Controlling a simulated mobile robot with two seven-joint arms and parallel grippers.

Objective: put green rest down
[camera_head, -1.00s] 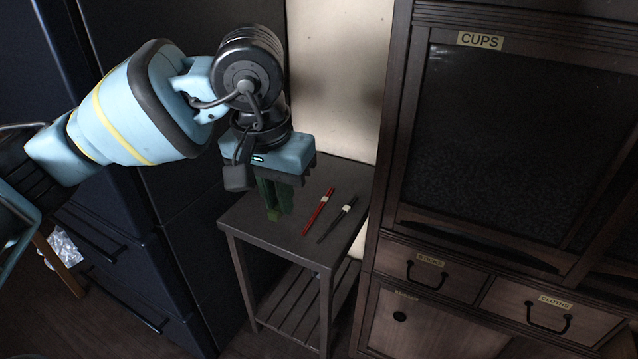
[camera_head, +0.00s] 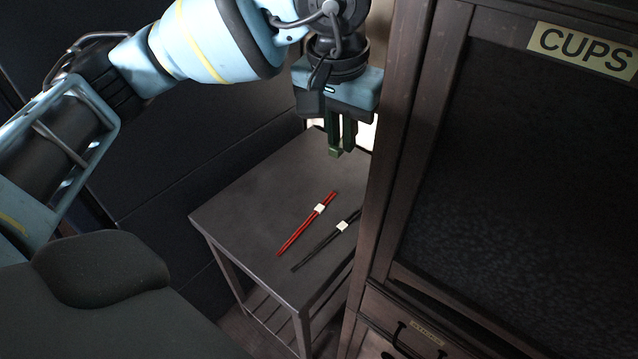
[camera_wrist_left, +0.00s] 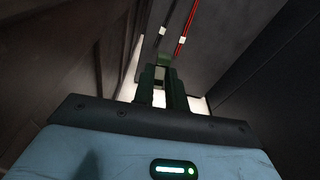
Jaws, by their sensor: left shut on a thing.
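My left gripper (camera_head: 338,140) points down above the back of a small dark side table (camera_head: 235,205). Its jaws are shut on a small green rest (camera_head: 335,153), which shows at the fingertips. The rest also shows between the fingertips in the left wrist view (camera_wrist_left: 164,60). In the head view the rest appears above the table's far edge; its exact height is hard to judge. My right gripper is not in view.
Red chopsticks (camera_head: 307,223) and black chopsticks (camera_head: 326,240), each with a white band, lie on the table. A dark wooden cabinet (camera_head: 400,150) labelled CUPS stands close on the right and hides part of the table. The table's left half is clear.

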